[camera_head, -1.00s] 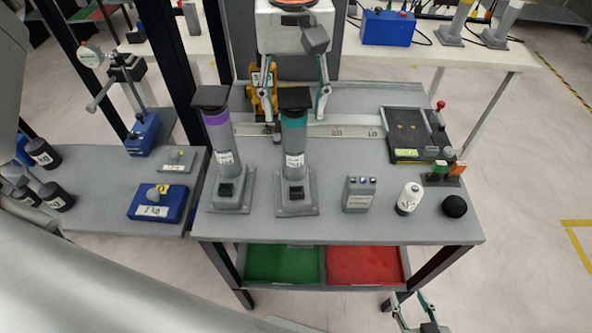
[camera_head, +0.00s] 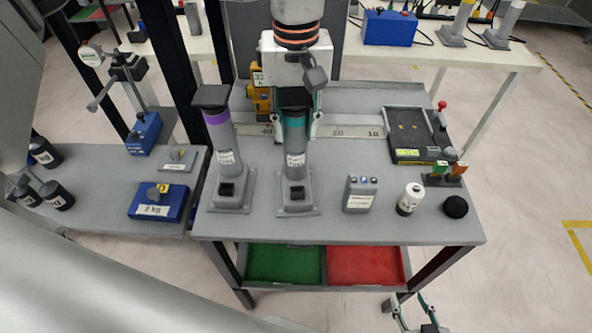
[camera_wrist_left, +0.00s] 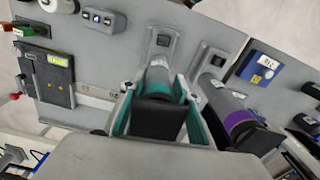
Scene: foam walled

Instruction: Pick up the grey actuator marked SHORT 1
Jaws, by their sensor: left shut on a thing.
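Two grey actuators stand upright in square bases on the table. One has a teal band (camera_head: 295,145) and also shows in the left wrist view (camera_wrist_left: 158,76). The other has a purple band (camera_head: 223,140) and stands to its left; in the left wrist view it is at the right (camera_wrist_left: 225,105). Both have white labels too small to read, so I cannot tell which is SHORT 1. My left gripper (camera_head: 294,122) is shut on the teal-banded actuator near its dark top, one finger on each side. My right gripper (camera_head: 405,299) is open and empty, low at the bottom right.
A grey button box (camera_head: 360,195), a white cylinder (camera_head: 410,199) and a black ball (camera_head: 455,206) stand to the right. A black device (camera_head: 415,135) is behind them. Green (camera_head: 285,264) and red (camera_head: 366,266) trays are below.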

